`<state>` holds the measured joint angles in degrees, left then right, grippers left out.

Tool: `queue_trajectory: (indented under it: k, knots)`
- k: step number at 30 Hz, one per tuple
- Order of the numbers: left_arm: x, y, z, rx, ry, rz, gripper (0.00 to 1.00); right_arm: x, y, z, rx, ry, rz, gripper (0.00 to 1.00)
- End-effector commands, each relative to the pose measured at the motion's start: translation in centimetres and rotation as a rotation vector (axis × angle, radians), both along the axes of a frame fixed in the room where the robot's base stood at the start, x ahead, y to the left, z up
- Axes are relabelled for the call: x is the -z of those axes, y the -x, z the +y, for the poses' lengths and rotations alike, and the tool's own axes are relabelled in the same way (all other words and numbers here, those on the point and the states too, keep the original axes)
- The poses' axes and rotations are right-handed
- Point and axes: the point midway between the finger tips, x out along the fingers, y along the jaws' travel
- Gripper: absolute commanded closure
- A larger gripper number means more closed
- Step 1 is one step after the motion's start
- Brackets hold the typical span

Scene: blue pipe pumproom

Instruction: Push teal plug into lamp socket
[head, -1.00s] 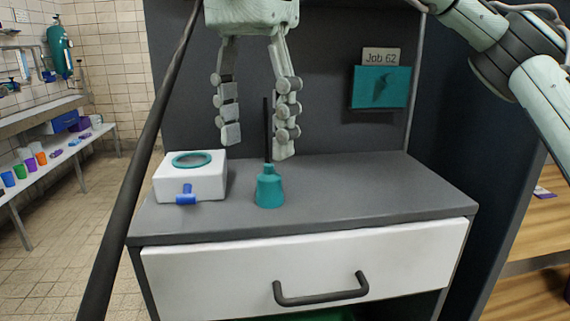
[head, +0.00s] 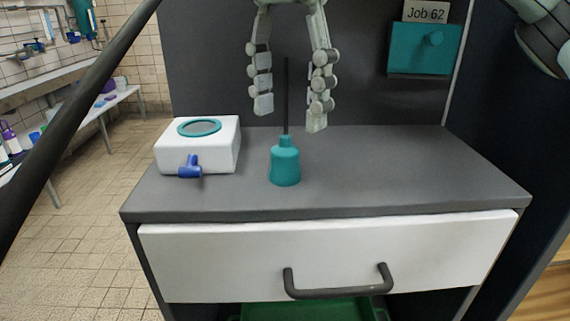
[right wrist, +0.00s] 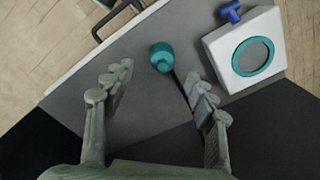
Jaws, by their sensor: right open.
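The teal plug (head: 285,165) stands upright on the grey counter, with a thin black rod or cable rising from its top. My right gripper (head: 289,115) points down above it, open and empty. The dark rod shows between its fingers, and the plug's body is below the fingertips. In the right wrist view the plug (right wrist: 161,58) is just beyond the open gripper (right wrist: 161,78). A white box (head: 215,150) with a teal ring on top and a blue tap-like part stands left of the plug. I cannot tell whether it is the lamp socket. My left gripper is out of view.
A teal wall box (head: 420,50) with a knob-like part hangs at the back right under a "Job 62" sign (head: 425,12). The counter (head: 420,180) is clear right of the plug. A white drawer (head: 220,265) with a dark handle is below. A dark pole crosses the left.

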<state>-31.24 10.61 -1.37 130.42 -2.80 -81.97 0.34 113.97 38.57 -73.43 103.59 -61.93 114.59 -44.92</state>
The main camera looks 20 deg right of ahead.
Motion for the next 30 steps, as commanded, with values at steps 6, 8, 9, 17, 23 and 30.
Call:
queue_trajectory:
  k: [6, 8, 9, 17, 23, 30]
  knots:
    - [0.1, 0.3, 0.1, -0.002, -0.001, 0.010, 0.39, 0.1, 0.0, 0.0, 0.001, -0.001, -0.002, 0.43]
    - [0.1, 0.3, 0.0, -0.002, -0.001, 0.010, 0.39, 0.2, 0.0, 0.0, 0.001, -0.001, -0.002, 0.43]
    - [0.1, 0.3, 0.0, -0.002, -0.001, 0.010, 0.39, 0.4, 0.0, 0.0, 0.001, -0.001, -0.002, 0.43]
    - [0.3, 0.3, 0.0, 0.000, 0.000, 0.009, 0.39, 4.0, -0.2, 0.3, 0.001, 0.000, -0.001, 0.43]
    - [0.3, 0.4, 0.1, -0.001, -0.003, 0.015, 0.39, 5.4, -0.2, 0.3, 0.003, -0.002, -0.002, 0.43]
    - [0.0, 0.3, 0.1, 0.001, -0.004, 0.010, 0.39, 5.4, -0.2, 0.3, 0.003, -0.002, -0.002, 0.43]
